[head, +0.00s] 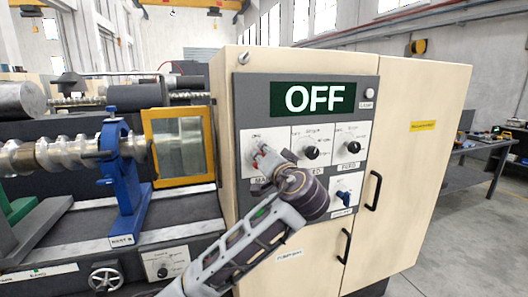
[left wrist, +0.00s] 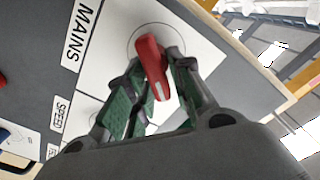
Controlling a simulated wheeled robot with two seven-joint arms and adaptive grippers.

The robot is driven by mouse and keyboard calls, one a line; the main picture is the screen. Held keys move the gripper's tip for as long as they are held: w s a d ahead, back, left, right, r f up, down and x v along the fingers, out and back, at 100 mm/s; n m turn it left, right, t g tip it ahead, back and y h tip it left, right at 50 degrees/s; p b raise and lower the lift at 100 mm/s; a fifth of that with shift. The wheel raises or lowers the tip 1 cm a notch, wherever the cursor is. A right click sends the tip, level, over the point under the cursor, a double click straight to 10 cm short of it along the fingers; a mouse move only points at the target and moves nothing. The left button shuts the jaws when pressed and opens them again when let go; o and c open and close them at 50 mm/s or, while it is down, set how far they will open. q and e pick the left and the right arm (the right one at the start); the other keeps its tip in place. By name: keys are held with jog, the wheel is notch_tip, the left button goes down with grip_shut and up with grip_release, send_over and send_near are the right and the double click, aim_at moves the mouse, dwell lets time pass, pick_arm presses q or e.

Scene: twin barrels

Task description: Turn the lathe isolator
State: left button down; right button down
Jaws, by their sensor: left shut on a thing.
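The lathe isolator is a red handle (left wrist: 152,62) on a white plate labelled MAINS, seen close in the left wrist view. My left gripper (head: 263,158) reaches the upper left of the cabinet's dark control panel (head: 297,123). In the left wrist view its two fingers (left wrist: 153,78) sit on either side of the red handle and are shut on it. In the head view the gripper and wrist hide most of the handle. The display (head: 313,97) above reads OFF. My right gripper is in neither view.
Black SPEED (head: 311,152) and FEED (head: 348,150) knobs and a blue-handled switch (head: 344,197) share the panel. Black door handles (head: 373,190) stick out from the cream cabinet (head: 420,150). The lathe, with a blue rest (head: 124,170), stands at left. Open floor lies at right.

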pick_arm(q)
jog(key=m+p, duration=0.2)
jog(key=m, duration=0.1)
jog(key=shift+d+f, duration=0.1)
jog(key=shift+d, duration=0.05)
jog(key=m+p, duration=0.2)
jog(key=m, duration=0.1)
jog(key=shift+w+f, duration=0.1)
jog(key=shift+f, duration=0.1)
jog(key=m+p, duration=0.3)
jog(key=shift+d+f, duration=0.1)
jog(key=shift+f, duration=0.1)
jog(key=shift+f+m+p, duration=0.1)
jog(key=shift+m+p, duration=0.25)
jog(key=shift+m, duration=0.05)
jog(key=shift+f, duration=0.1)
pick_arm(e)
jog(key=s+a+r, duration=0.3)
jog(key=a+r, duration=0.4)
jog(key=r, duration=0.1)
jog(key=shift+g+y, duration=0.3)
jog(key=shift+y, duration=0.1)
